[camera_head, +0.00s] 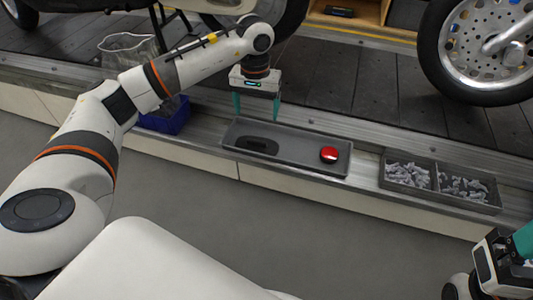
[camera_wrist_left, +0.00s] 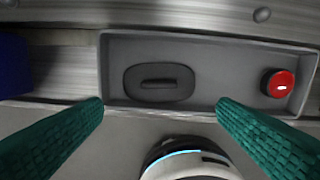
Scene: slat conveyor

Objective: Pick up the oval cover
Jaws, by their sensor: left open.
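The oval cover (camera_head: 257,145) is a dark, flat oval with a raised bar across its middle. It lies in the left part of a shallow grey tray (camera_head: 305,162). The left wrist view shows the cover (camera_wrist_left: 159,83) whole, above and between the two fingers in the picture. My left gripper (camera_head: 256,119) is open and empty, with its teal fingers pointing down above the tray's left end. My right gripper (camera_head: 508,262) is only partly in view at the lower right edge, and its fingertips are not clear.
A red round button-like piece (camera_head: 329,154) sits in the tray's right part. A divided grey bin (camera_head: 437,185) of small metal parts stands to the right. A blue bin (camera_head: 166,117) is to the left. Motorcycles stand on the slat conveyor (camera_head: 380,98) behind.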

